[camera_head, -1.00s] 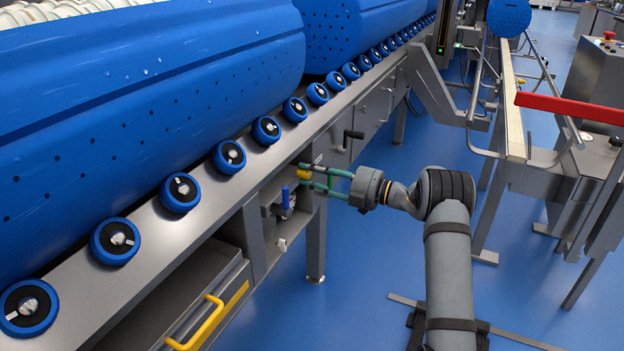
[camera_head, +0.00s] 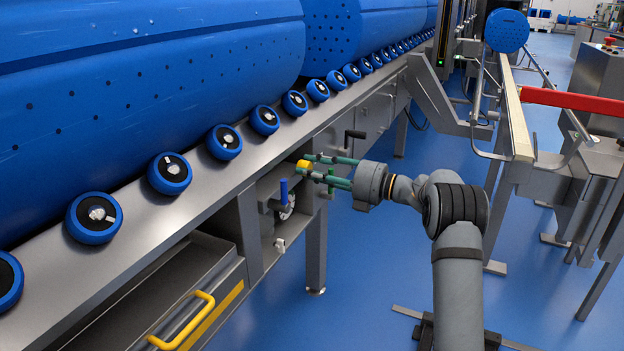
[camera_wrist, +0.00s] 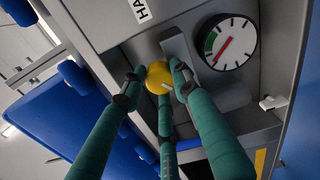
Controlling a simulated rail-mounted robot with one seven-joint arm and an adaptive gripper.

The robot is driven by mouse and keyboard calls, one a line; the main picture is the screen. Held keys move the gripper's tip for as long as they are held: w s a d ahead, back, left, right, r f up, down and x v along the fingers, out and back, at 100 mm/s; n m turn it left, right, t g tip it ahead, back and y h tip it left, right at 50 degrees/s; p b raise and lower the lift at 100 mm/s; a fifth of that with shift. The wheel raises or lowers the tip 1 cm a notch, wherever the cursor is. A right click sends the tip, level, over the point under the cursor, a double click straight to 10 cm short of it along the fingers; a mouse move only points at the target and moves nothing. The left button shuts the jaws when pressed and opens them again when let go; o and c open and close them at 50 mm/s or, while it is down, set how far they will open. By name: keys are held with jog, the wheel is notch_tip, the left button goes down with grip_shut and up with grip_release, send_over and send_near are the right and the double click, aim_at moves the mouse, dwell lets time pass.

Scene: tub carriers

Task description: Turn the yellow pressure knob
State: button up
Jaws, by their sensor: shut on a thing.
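The yellow pressure knob (camera_head: 304,166) sits on the side of the carrier frame, below the row of rollers. My gripper (camera_head: 312,166) has green fingers and is shut on the knob. In the wrist view its fingertips (camera_wrist: 158,86) are on either side of the knob, with a third finger below. A round gauge (camera_wrist: 229,42) with a red needle and a green zone stands to the right of the knob.
A blue-handled valve (camera_head: 284,190) is just left of the gripper. A black crank handle (camera_head: 354,136) is above my fingers. A drawer with a yellow handle (camera_head: 186,322) is at lower left.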

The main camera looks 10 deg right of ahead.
jog(key=shift+w+d+r+n+b, duration=0.2)
jog(key=shift+d+n+b, duration=0.1)
jog(key=shift+n+b, duration=0.4)
jog(key=shift+r, duration=0.1)
jog(key=o, duration=0.8)
jog(key=shift+o, duration=1.8)
jog(key=shift+a+f, duration=0.15)
jog(key=shift+f, duration=0.05)
jog(key=shift+s, duration=0.1)
jog(key=v, duration=1.2)
